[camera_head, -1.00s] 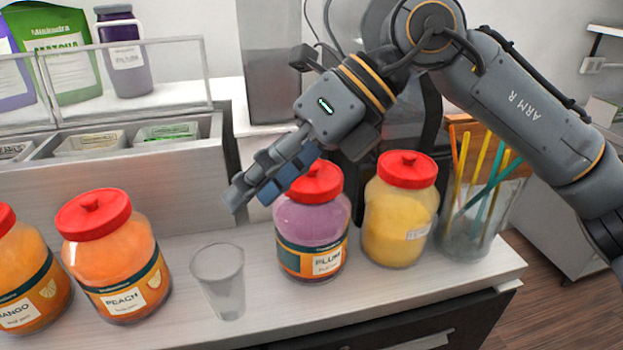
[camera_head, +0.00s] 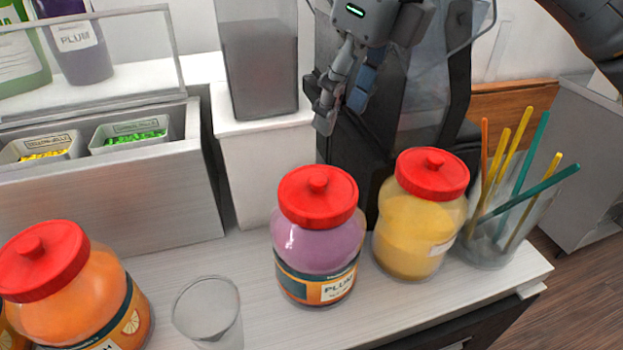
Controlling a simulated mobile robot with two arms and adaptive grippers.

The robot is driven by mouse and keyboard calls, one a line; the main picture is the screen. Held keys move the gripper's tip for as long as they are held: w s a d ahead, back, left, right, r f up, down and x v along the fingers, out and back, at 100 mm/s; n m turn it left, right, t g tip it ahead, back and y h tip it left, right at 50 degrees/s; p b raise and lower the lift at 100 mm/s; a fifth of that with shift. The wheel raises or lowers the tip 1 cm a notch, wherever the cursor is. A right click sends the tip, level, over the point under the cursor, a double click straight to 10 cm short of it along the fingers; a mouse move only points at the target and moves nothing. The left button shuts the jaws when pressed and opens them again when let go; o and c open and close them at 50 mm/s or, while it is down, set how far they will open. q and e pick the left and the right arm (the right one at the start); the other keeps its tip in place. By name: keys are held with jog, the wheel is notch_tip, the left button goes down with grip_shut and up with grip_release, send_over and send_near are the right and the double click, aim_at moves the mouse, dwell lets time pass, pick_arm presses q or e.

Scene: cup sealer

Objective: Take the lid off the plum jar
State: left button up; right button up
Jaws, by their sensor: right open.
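The plum jar (camera_head: 318,247) stands upright on the counter, with purple contents and a label reading PLUM. Its red lid (camera_head: 318,196) with a round knob sits on top of the jar. My right gripper (camera_head: 338,115) is open and empty. It hangs in the picture above the lid, pointing down, and is apart from it. My left gripper is out of view.
A yellow jar (camera_head: 416,225) with a red lid stands close to the right of the plum jar. A glass of straws (camera_head: 497,230) is farther right. A clear cup (camera_head: 210,312) and an orange jar (camera_head: 85,295) are to the left. A dark machine (camera_head: 400,120) stands behind.

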jog(key=p, duration=0.1)
send_over(319, 179)
jog(key=s+d, duration=0.1)
jog(key=d, duration=0.1)
jog(key=f, duration=0.6)
jog(key=shift+s+a+f, duration=0.2)
jog(key=shift+f, duration=0.1)
jog(key=shift+w+a+f, duration=0.1)
jog(key=shift+w+f, duration=0.05)
jog(key=shift+f, duration=0.1)
jog(key=p+x, duration=0.3)
jog(key=x, duration=0.1)
jog(key=shift+w+a+f, duration=0.1)
jog(key=shift+a+f, duration=0.05)
jog(key=shift+f, duration=0.35)
jog(key=shift+c, duration=0.3)
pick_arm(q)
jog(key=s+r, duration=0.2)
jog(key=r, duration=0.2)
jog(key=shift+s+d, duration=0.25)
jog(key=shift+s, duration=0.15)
pick_arm(e)
grip_shut()
